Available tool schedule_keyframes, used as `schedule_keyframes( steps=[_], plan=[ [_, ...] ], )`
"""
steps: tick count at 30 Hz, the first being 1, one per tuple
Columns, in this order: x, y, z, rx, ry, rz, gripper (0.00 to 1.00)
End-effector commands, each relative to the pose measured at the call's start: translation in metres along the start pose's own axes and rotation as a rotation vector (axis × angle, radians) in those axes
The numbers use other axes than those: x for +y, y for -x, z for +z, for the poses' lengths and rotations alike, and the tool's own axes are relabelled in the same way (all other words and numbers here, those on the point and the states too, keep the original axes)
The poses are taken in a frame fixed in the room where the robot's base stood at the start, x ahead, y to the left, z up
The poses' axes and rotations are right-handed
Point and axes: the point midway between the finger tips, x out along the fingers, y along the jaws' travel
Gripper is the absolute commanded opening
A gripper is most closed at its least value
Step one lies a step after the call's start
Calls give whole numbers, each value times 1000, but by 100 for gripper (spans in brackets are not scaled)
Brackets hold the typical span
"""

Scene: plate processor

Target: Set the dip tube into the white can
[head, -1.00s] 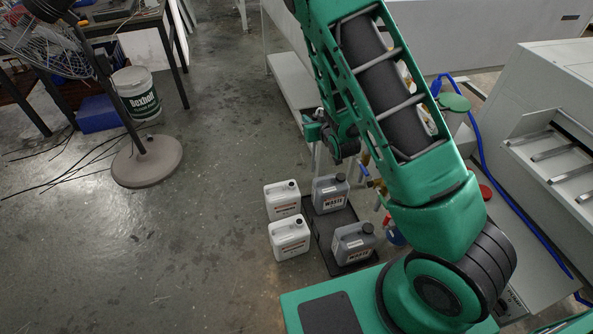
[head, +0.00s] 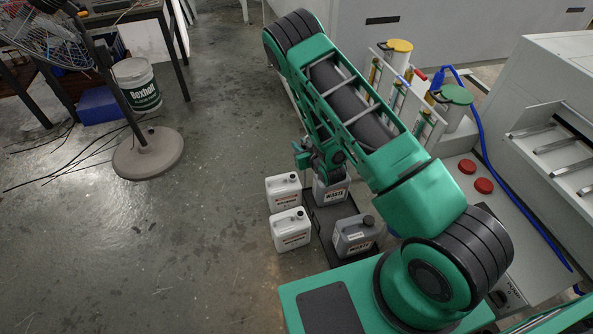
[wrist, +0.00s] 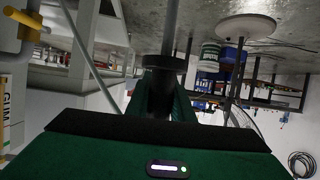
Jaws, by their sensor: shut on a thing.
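Two white cans stand on the floor, the rear one (head: 284,190) and the front one (head: 291,230). My gripper (head: 321,167) is low over the rear grey can, just right of the rear white can. In the wrist view my gripper (wrist: 168,88) is shut on the dip tube, a grey rod (wrist: 171,25) with a dark collar (wrist: 167,64). The rod runs straight out of the top of that picture, and its far end is out of sight. In the head view the arm hides the tube, so I cannot tell its height over the cans.
Two grey waste cans, the rear one (head: 330,192) and the front one (head: 357,235), stand on a dark tray (head: 322,222). A yellow-lidded container (head: 398,46), a green-lidded container (head: 455,96) and red caps (head: 483,185) are at right. The floor left of the cans is clear.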

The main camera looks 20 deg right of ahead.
Motion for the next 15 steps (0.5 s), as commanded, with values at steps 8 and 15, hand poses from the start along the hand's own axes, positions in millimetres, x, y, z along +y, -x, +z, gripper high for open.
schedule_keyframes(
  steps=[8, 15],
  plan=[
    [-21, -14, 83, -1, -8, -36, 0],
    [-28, -15, 105, 3, -13, -44, 0]
  ],
)
